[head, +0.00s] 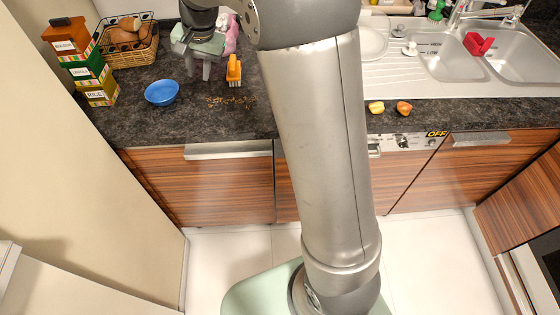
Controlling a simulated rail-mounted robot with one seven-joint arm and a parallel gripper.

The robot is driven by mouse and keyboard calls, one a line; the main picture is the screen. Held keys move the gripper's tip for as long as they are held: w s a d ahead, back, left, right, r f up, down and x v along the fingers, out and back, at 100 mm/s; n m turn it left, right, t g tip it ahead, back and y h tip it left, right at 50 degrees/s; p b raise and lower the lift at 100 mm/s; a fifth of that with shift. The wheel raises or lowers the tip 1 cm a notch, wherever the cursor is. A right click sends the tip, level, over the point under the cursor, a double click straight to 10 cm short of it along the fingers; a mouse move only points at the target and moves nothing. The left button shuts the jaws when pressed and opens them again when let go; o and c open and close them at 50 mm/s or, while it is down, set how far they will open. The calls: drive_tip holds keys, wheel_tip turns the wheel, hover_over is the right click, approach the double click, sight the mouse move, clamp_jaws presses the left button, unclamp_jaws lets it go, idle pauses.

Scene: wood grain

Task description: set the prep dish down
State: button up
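A small blue bowl (161,92), which I take to be the prep dish, rests upright on the dark counter at the left in the head view. It looks empty. My gripper (200,72) is up and to the right of the bowl, pointing down and apart from it. Its two fingers look spread, with nothing seen between them. My arm hides part of the counter's middle.
A yellow-orange brush (234,72) is right of my gripper, near scattered crumbs (232,100). A sink (450,58) is at the right. Counter around the bowl's front is clear.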

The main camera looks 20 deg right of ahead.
drive_tip(key=s+d+f+n, duration=0.1)
drive_tip(key=s+d+n, duration=0.1)
drive_tip(key=s, duration=0.9)
drive_tip(key=s+d+f+n+g+h, duration=0.1)
drive_tip(key=s+d, duration=0.3)
drive_tip(key=s, duration=0.7)
drive_tip(key=s+d+f+n+h, duration=0.1)
drive_tip(key=s+d+f+n, duration=0.1)
drive_tip(key=s, duration=0.9)
drive_tip(key=shift+d+f+n, duration=0.25)
drive_tip(key=shift+d+n, duration=0.2)
drive_tip(key=shift+n, duration=0.05)
